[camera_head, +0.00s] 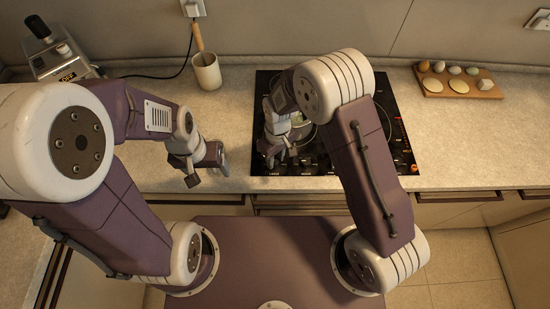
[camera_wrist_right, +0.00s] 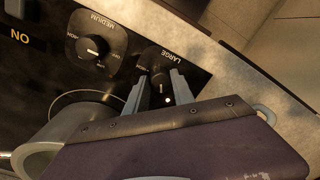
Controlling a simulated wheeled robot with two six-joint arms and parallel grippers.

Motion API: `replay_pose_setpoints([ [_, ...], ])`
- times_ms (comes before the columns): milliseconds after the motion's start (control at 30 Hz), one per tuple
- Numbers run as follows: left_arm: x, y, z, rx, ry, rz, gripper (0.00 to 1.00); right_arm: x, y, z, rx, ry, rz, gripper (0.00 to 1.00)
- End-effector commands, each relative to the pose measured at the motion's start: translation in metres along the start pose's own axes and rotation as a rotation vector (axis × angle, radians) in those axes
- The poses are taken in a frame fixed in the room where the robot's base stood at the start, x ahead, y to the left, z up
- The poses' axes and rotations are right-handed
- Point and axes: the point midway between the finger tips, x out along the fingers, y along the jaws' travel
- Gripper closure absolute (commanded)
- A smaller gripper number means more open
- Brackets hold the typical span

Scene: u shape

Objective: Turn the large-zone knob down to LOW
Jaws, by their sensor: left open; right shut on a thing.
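The black cooktop (camera_head: 385,150) lies in the counter. In the right wrist view, the large-zone knob (camera_wrist_right: 157,80) sits below the word LARGE on a dark panel. A small white mark shows on its face, toward the lower side of the picture. My right gripper (camera_wrist_right: 158,86) is shut on this knob, one finger on each side. In the head view my right gripper (camera_head: 282,158) is over the cooktop's front left part, and the knob is hard to make out there. My left gripper (camera_head: 206,168) is open and empty above the counter, left of the cooktop.
The medium-zone knob (camera_wrist_right: 92,47) is close beside the large one. A grey round vessel (camera_wrist_right: 38,158) shows near my right gripper.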

Motion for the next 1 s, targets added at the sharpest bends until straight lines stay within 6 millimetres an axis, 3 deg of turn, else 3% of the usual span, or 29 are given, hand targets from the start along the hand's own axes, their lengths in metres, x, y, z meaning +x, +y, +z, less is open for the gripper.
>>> replay_pose_setpoints([
  [400,0.000,0.000,0.000,0.000,0.000,0.000,0.25,-0.002,0.001,-0.002,-0.007,0.005,0.001,1.00],
  [433,0.000,0.000,0.000,0.000,0.000,0.000,0.25,-0.002,0.001,-0.002,-0.007,0.005,0.001,0.68],
  [500,0.000,0.000,0.000,0.000,0.000,0.000,0.25,-0.002,0.000,-0.002,-0.006,0.004,0.001,0.49],
  [833,0.001,0.000,0.000,0.000,0.000,0.000,0.25,-0.003,0.000,-0.001,-0.006,0.003,0.001,0.49],
  [1000,0.006,0.000,0.001,0.000,0.000,0.000,0.25,-0.032,0.001,-0.002,-0.006,0.008,0.002,0.49],
])
